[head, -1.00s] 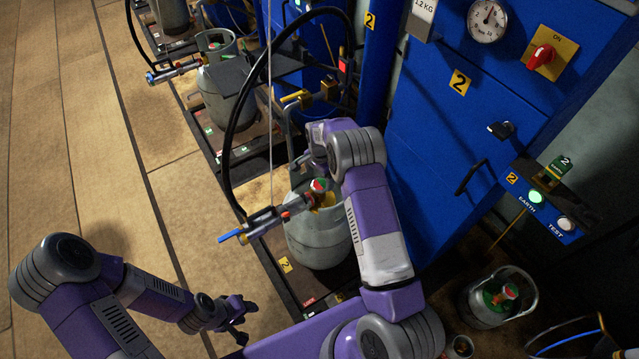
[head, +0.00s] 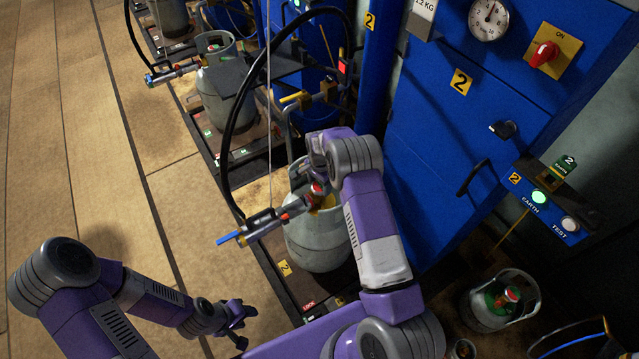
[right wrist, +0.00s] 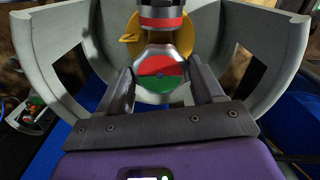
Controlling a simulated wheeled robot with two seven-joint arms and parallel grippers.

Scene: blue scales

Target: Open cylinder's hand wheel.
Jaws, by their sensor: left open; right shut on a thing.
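The grey gas cylinder (head: 318,245) stands upright on scale 2 in the head view. Its hand wheel shows as a small red patch (head: 319,189) inside the cylinder's collar, partly covered by my arm. In the right wrist view the hand wheel (right wrist: 164,72) has a faceted face, part red and part green. My right gripper (right wrist: 165,84) is shut on it, a finger on each side. In the head view my right gripper is mostly hidden by its own wrist. My left gripper (head: 243,322) is open and empty, low over the floor left of the scale.
A filling connector with a blue handle (head: 229,238) and a black hose (head: 243,110) are beside the cylinder. A blue cabinet (head: 425,130) stands behind on the right. Another grey cylinder (head: 222,100) stands further back. A small cylinder (head: 500,302) is at lower right.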

